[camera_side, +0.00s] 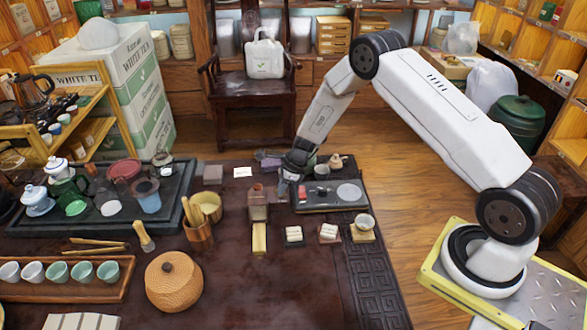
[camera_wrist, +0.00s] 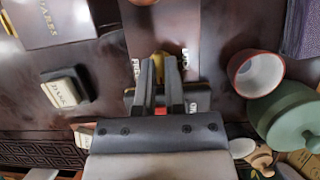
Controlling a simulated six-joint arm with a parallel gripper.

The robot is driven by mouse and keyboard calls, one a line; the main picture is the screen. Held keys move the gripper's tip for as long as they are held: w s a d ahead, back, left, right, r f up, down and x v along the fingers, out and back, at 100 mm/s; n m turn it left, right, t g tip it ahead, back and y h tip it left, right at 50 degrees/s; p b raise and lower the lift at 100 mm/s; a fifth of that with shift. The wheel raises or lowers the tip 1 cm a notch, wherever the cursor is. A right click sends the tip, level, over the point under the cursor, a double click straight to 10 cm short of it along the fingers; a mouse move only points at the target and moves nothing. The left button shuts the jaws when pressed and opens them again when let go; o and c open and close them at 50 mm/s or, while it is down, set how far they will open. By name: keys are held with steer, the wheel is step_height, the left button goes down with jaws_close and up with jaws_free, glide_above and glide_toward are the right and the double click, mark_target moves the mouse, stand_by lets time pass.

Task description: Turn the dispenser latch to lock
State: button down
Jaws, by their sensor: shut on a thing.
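My gripper (camera_wrist: 160,75) shows in the wrist view with its two dark fingers close together around a small yellow piece, which looks like the dispenser latch (camera_wrist: 159,60). The fingers hide most of it, so its exact angle cannot be told. Small white labels (camera_wrist: 186,58) stand on either side of it, too small to read surely. A brownish panel (camera_wrist: 160,25), likely the dispenser, lies beyond the fingertips. In the side view my gripper (camera_side: 283,187) is low over the table, right beside the brown upright dispenser (camera_side: 258,206); the latch itself cannot be made out there.
In the wrist view a red-rimmed cup (camera_wrist: 256,73) and a green pot (camera_wrist: 290,115) are close on the right, and a white block on a dark stand (camera_wrist: 62,90) is on the left. A dark tray (camera_side: 318,205) lies right of the dispenser; a wooden tool holder (camera_side: 199,234) stands left.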

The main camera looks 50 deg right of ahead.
steer(key=shift+n, duration=0.4)
steer(key=n+g, duration=0.1)
steer(key=n, duration=0.2)
steer(key=shift+w+d+n+y, duration=0.1)
steer(key=shift+n+y, duration=0.2)
steer(key=shift+y, duration=0.1)
steer(key=n+g, duration=0.2)
steer(key=n, duration=0.2)
steer(key=shift+w, duration=0.1)
steer(key=n+g, duration=0.2)
steer(key=n, duration=0.3)
steer(key=shift+w, duration=0.1)
steer(key=shift+n+g+h, duration=0.4)
steer(key=shift+n+g, duration=0.3)
steer(key=shift+n, duration=1.6)
steer(key=shift+w, duration=0.1)
steer(key=c, duration=0.7)
jaws_free()
